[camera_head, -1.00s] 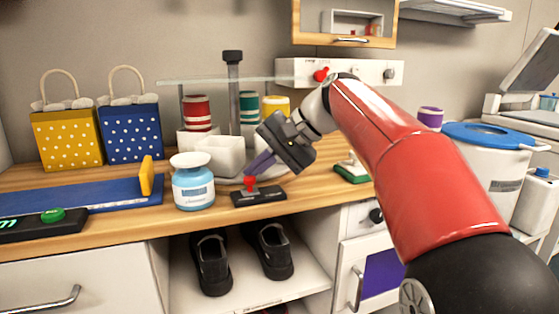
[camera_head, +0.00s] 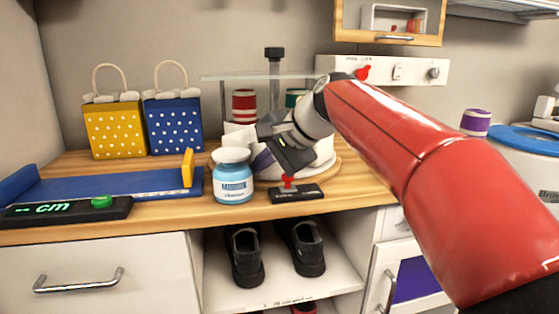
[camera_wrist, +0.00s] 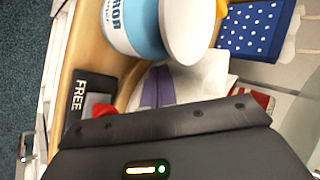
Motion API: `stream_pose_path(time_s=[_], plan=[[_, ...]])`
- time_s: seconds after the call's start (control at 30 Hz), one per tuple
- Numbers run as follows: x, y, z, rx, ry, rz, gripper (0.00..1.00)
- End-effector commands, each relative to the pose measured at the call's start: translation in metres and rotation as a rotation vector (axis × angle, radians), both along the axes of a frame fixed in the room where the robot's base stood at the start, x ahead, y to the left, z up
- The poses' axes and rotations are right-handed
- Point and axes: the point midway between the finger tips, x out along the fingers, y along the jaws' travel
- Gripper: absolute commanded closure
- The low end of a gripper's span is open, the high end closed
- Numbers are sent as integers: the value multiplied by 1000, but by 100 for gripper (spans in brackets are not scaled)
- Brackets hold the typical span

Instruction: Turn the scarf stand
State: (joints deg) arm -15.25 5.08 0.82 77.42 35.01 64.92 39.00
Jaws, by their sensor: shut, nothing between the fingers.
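The scarf stand stands on the wooden counter, with a dark-capped post (camera_head: 274,66), a clear shelf and a pale round base (camera_head: 326,160). A red striped roll (camera_head: 243,103) and a teal striped roll (camera_head: 295,97) stand in it, with white bins partly hidden by my arm. My gripper (camera_head: 262,159) is shut and empty, its purple fingers low at the stand's front by a white bin. In the wrist view the fingers (camera_wrist: 156,88) lie against or close to white bin walls; contact is unclear. A red lever on a black block (camera_head: 297,194), marked FREE in the wrist view (camera_wrist: 80,92), sits in front.
A blue-white jar (camera_head: 233,177) stands just left of my gripper. Yellow (camera_head: 114,130) and blue (camera_head: 173,126) dotted bags stand at the back left. A blue measuring board (camera_head: 115,187) lies at left. A panel with a red knob (camera_head: 363,73) is on the wall.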

Motion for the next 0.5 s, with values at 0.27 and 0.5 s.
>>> stream_pose_path(time_s=[0.27, 0.5], plan=[[2, 14, 0, -1, 1, -1, 100], [1, 12, 2, 0, 0, 0, 100]])
